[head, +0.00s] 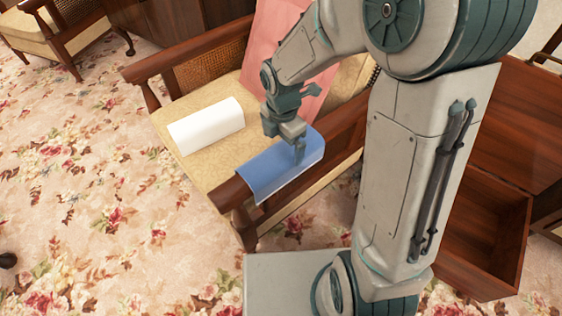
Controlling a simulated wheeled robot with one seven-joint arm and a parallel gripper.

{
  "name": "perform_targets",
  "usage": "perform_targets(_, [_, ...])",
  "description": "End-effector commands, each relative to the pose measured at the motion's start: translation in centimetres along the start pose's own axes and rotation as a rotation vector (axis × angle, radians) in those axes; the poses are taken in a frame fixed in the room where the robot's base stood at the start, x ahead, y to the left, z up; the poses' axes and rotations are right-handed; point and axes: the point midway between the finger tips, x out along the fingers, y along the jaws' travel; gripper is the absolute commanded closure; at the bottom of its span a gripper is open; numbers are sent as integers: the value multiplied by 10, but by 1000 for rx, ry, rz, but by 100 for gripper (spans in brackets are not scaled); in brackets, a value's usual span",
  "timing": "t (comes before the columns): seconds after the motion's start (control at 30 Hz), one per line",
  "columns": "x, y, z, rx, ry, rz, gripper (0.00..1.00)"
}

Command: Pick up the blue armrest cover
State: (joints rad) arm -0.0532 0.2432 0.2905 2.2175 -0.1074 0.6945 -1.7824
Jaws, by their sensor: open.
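The blue armrest cover (277,172) lies draped over the near wooden armrest of the chair, its front part hanging down the armrest's outer side. My gripper (299,158) is right at the cover's right part, pointing down, with its fingers against or just above the blue surface. It is open. I cannot tell whether a finger touches the cover or whether the cover is between the fingers.
A white cover (206,125) lies on the chair's tan seat (190,107). A pink cloth (270,52) hangs over the backrest. An open wooden box (480,225) stands at the right. Floral carpet (80,190) is clear at the left.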

Motion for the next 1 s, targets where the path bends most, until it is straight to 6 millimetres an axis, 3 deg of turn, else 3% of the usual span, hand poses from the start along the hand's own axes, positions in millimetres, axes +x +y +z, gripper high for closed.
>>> perform_targets(0.03, [10,0,0,0,1,-1,0])
perform_targets(0.33, [26,0,-2,-2,0,1,0])
perform_targets(0.6, [65,-1,-5,-1,0,-1,0])
perform_targets(0.87, [67,0,-5,1,0,1,0])
perform_targets(1.0, [67,0,-5,1,0,1,33])
